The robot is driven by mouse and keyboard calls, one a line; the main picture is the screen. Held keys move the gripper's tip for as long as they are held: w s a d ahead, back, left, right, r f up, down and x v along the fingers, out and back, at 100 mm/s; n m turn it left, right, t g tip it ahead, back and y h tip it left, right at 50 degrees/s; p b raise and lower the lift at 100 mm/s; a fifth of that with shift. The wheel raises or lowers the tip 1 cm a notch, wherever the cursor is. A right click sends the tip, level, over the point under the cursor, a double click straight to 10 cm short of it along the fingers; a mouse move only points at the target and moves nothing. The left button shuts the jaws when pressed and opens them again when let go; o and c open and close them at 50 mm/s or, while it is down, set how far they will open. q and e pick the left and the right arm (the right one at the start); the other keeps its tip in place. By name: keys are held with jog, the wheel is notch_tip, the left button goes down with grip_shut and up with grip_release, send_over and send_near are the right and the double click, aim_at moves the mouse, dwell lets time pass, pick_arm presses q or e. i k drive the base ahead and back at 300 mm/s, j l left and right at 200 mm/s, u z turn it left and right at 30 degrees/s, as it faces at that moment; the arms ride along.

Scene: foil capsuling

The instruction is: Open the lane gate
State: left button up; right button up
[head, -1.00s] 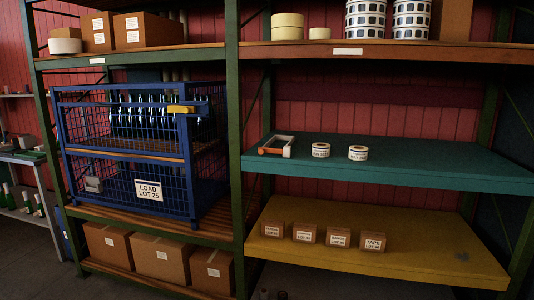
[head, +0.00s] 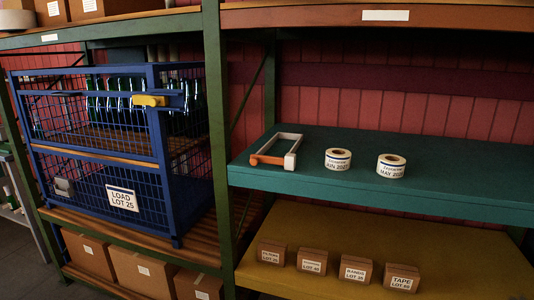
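A blue wire-mesh cage (head: 164,160) stands on the wooden shelf at the left. A white label on its lower front (head: 122,199) reads LOAD LOT 25. A yellow handle or latch (head: 148,101) sits on a blue bar near the top right of the cage front. A grey box-like fitting (head: 63,187) is on the lower left of the front. Several dark green, bottle-like items (head: 120,92) show inside the upper level, partly hidden by mesh. I cannot tell which panel is the lane gate or whether it is unlatched. Neither gripper shows.
A green rack post (head: 216,130) stands right of the cage. The teal shelf (head: 430,185) holds an orange-and-grey frame tool (head: 277,150) and two label rolls (head: 338,160) (head: 391,166). Small labelled boxes (head: 312,261) stand on the yellow shelf (head: 480,268). Cartons (head: 142,272) lie below the cage.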

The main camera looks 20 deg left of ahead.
aim_at(255, 159)
jog(key=i+j, duration=0.15)
jog(key=j, duration=0.2)
jog(key=i+j+z, duration=0.15)
jog(key=j, duration=0.2)
jog(key=i+j, duration=0.15)
jog(key=j, duration=0.25)
jog(key=i+j+z, duration=0.15)
jog(key=j, duration=0.2)
